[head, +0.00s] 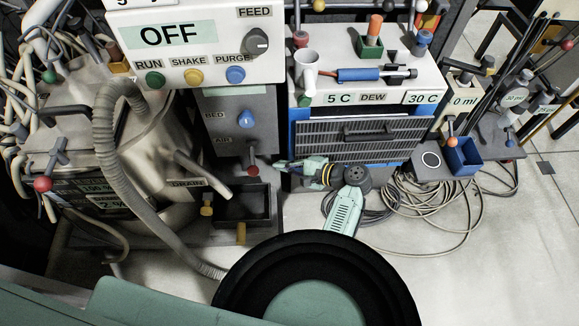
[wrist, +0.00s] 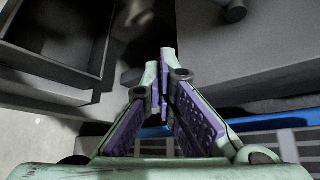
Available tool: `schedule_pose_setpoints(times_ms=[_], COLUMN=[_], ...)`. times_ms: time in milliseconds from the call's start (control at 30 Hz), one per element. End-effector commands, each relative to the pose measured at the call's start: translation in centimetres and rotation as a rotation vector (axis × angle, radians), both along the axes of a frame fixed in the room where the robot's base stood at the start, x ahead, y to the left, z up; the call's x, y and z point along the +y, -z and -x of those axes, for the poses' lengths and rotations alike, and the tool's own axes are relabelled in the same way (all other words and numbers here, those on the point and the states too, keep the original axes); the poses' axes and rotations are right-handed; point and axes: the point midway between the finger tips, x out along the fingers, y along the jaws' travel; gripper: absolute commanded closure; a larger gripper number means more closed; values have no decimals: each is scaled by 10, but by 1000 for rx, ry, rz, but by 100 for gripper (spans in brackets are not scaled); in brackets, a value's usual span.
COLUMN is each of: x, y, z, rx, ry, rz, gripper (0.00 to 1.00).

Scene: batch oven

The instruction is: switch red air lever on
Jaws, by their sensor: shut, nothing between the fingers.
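The air lever (head: 253,170) has a red ball end and hangs straight down from a grey panel, just right of the AIR label (head: 222,140) in the head view. My gripper (head: 279,163) is shut and empty. Its fingertips point left and lie a short way right of the red ball, with a small gap showing in the head view. In the wrist view the purple-padded fingers (wrist: 159,68) meet at their tips with nothing between them. I cannot make out the red ball in the wrist view.
A dark open drain box (head: 244,204) sits below the lever; its rim also shows in the wrist view (wrist: 60,75). The blue BED knob (head: 247,119) is above. A grey vented panel (head: 355,139) stands to the right. Coiled cables (head: 440,205) lie on the floor.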

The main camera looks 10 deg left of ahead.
Motion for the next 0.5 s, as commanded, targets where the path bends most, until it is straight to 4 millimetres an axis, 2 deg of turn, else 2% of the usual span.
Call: schedule_pose_setpoints(times_ms=[33, 233, 500], x=[12, 51, 51], y=[4, 19, -2], z=[-1, -10, 16], rx=[1, 1, 0], ry=[-6, -5, -1], rz=[0, 0, 2], gripper=[100, 100, 100])
